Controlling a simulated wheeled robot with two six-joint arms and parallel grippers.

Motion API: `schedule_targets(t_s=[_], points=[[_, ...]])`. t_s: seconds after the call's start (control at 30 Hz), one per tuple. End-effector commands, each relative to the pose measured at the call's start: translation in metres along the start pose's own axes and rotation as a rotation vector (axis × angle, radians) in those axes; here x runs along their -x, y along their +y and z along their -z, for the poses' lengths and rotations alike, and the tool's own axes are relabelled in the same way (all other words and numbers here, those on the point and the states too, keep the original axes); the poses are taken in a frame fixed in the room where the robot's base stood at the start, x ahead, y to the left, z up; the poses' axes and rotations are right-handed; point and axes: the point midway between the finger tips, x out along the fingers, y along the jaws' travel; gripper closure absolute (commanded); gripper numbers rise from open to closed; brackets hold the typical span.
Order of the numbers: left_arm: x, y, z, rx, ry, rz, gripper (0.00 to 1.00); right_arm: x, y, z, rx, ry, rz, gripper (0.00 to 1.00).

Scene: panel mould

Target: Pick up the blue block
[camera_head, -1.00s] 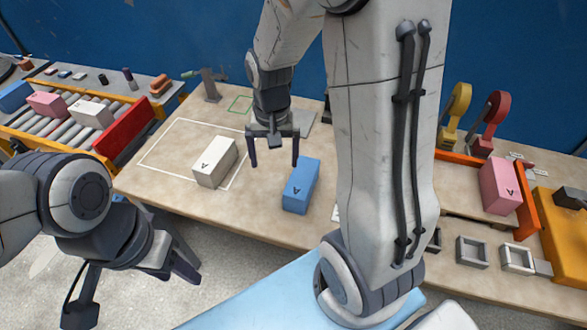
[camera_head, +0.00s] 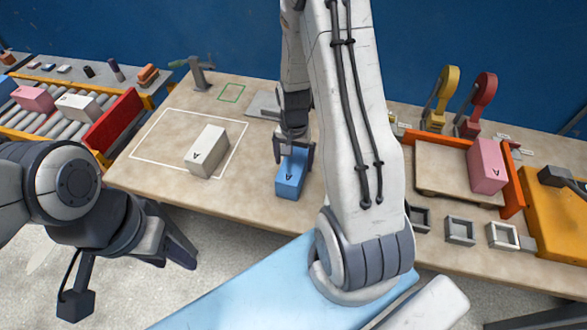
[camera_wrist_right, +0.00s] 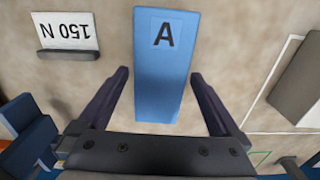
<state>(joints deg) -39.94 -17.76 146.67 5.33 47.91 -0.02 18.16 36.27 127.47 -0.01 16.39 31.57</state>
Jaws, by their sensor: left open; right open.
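The blue block (camera_head: 290,180), marked A, lies on the workbench right of the white outline. My right gripper (camera_head: 294,152) is open above its far end, one finger on each side. In the right wrist view the blue block (camera_wrist_right: 165,75) stands between the two open fingers of the right gripper (camera_wrist_right: 160,85), with a gap on both sides. Whether the fingers reach down beside it I cannot tell. My left gripper (camera_head: 135,275) is open and empty at the lower left, off the bench's front edge.
A white block (camera_head: 206,150) lies inside the white outline, left of the blue block. A pink block (camera_head: 486,165) is on an orange-edged tray at right. A 150 N card (camera_wrist_right: 66,30) lies near the blue block. A roller conveyor (camera_head: 60,118) stands at left.

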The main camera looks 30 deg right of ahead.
Motion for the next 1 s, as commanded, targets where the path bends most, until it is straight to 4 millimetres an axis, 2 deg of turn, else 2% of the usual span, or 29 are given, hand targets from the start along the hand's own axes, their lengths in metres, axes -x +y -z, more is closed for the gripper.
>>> schedule_targets(t_s=[0.1,0.37,0.47,0.5,0.63,1.0], points=[[0.0013,0.0001,0.0000,0.000,0.000,0.000,0.50,-0.0115,0.0000,-0.0001,0.000,-0.001,0.000,0.00],[0.0010,0.0001,0.0000,0.000,0.000,0.000,0.50,-0.0140,-0.0003,0.0007,0.000,0.002,0.001,0.00],[0.0010,0.0001,0.0000,0.000,0.000,0.000,0.50,-0.0139,-0.0003,0.0007,0.000,0.002,0.001,0.34],[0.0010,0.0001,0.0000,0.000,0.000,0.000,0.50,-0.0139,-0.0002,0.0007,0.000,0.002,0.001,0.50],[0.0010,0.0001,0.0000,0.000,0.000,0.000,0.50,-0.0138,-0.0002,0.0007,0.000,0.002,0.001,0.99],[0.0008,0.0001,0.0000,0.000,0.000,0.000,0.50,-0.0110,-0.0006,0.0015,0.000,0.004,0.003,1.00]])
